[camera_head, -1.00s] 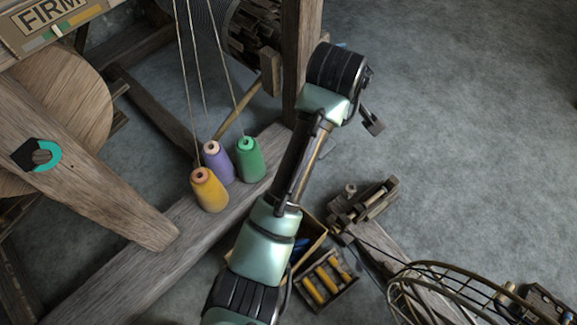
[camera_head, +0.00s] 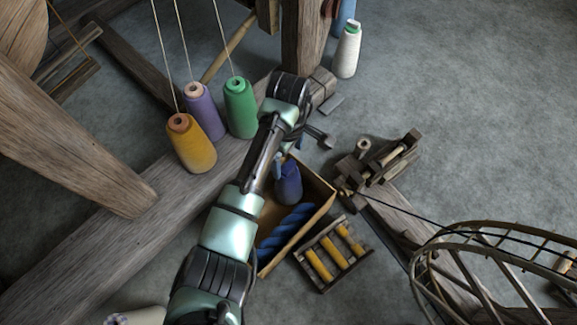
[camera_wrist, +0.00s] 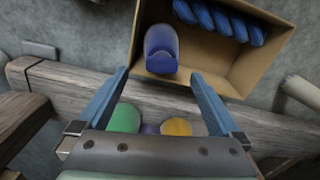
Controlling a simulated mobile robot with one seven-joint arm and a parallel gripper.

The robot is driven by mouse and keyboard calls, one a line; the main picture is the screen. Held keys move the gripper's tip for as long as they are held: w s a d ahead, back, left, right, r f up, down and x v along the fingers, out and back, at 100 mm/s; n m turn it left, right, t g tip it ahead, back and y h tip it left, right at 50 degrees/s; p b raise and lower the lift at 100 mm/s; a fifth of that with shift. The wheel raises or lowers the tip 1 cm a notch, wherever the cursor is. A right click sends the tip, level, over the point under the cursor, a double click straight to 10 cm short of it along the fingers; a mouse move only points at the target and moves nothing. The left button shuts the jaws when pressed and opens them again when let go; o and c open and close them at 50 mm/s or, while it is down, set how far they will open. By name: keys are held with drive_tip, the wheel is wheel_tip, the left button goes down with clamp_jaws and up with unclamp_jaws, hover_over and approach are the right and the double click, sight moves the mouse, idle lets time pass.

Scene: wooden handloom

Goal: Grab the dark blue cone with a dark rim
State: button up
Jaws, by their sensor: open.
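The dark blue cone (camera_head: 288,183) stands in an open cardboard box (camera_head: 322,208), near the box's far end. In the wrist view the cone (camera_wrist: 161,48) is just beyond and between the two blue fingers, inside the box (camera_wrist: 262,84). Its rim is hard to make out. My gripper (camera_wrist: 158,82) is open and empty, with its fingers on either side of the cone's line and apart from it. In the head view my arm covers part of the box, and the gripper's tips (camera_head: 280,165) show only in part above the cone.
Yellow, purple and green cones (camera_head: 240,107) with threads stand on the wooden beam (camera_head: 75,245). A white cone (camera_head: 346,50) stands behind.

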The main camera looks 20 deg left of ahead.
sight(288, 165)
drive_tip(key=shift+f+b, duration=0.8)
drive_tip(key=shift+f, duration=0.75)
drive_tip(key=f+b, duration=0.2)
drive_tip(key=b, duration=0.1)
drive_tip(key=f+b, duration=0.3)
drive_tip(key=shift+s+d, duration=0.1)
drive_tip(key=shift+s, duration=0.1)
clamp_jaws()
